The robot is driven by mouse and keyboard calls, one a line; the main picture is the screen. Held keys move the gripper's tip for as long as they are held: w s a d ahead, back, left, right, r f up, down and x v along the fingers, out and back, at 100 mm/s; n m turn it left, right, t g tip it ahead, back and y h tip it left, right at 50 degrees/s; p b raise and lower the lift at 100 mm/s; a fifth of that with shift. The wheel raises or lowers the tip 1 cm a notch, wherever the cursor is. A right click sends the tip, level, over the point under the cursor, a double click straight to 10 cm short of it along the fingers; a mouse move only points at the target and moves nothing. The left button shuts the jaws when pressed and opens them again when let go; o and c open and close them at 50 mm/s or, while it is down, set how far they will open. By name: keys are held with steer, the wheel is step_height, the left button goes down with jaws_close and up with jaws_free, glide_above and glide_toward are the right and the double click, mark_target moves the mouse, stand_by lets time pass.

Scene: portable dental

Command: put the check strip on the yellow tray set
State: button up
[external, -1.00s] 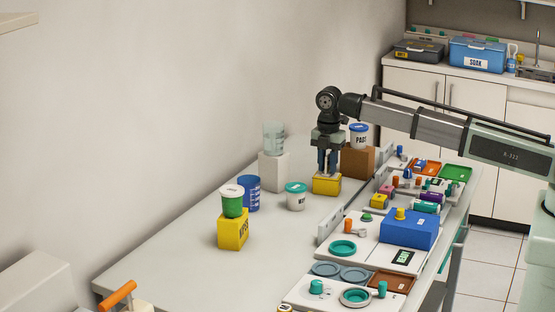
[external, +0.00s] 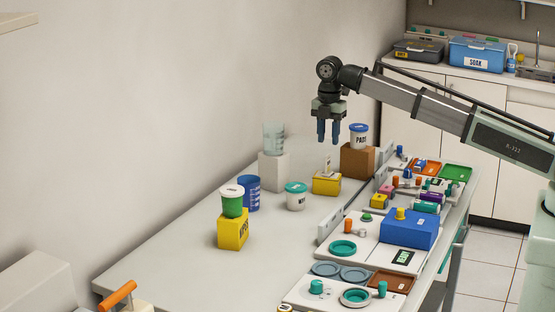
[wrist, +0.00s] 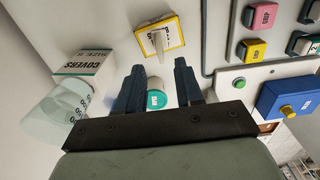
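The yellow tray set, as I take it, is the low yellow box (external: 326,187) on the table; its yellow edge also shows in the wrist view (wrist: 142,47). A small pale piece (external: 327,167), apparently the check strip, stands on its white top; it also shows in the wrist view (wrist: 158,41). My gripper (external: 328,143) is raised above the box, apart from the strip. Its two dark blue fingers are spread with nothing held between them, as the wrist view (wrist: 156,75) also shows.
A white tub with a teal lid (external: 296,197), a blue cup (external: 249,193) and a yellow block (external: 233,231) under a green cup stand left. A brown block (external: 357,162) bears a PADS tub (external: 358,136).

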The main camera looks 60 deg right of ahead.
mark_target(328, 155)
steer(key=shift+r, duration=1.55)
